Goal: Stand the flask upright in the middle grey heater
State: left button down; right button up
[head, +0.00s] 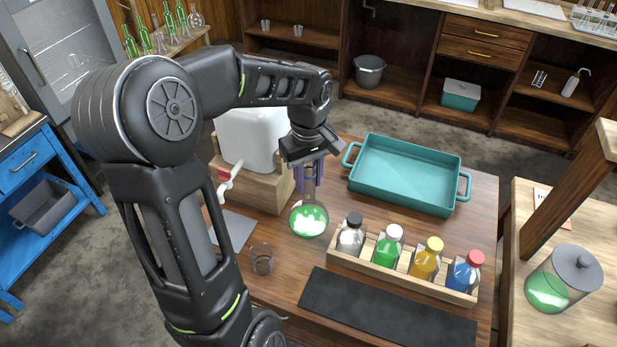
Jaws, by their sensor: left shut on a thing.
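The flask (309,220) is a round clear glass with green liquid in its bulb. It hangs roughly upright, neck up, over the wooden table, left of the bottle rack. My left gripper (310,178) comes down from above and is shut on the flask's neck. The jaws hide the top of the neck. I cannot tell how far the bulb is from the tabletop. No grey heater can be made out in the head view; my left arm covers much of the left side. My right gripper is not in view.
A wooden rack (343,263) of several capped bottles stands right of the flask. A teal tray (458,190) lies behind it, and a white container (246,138) stands on a wooden block. A small glass beaker (262,260) and a dark mat (385,314) are nearer.

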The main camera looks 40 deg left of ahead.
pick_arm(q)
jog(key=c, duration=1.1)
grip_release()
notch_tip(320, 180, up, 12)
jog(key=shift+b, duration=0.4)
jog(key=shift+o, duration=0.4)
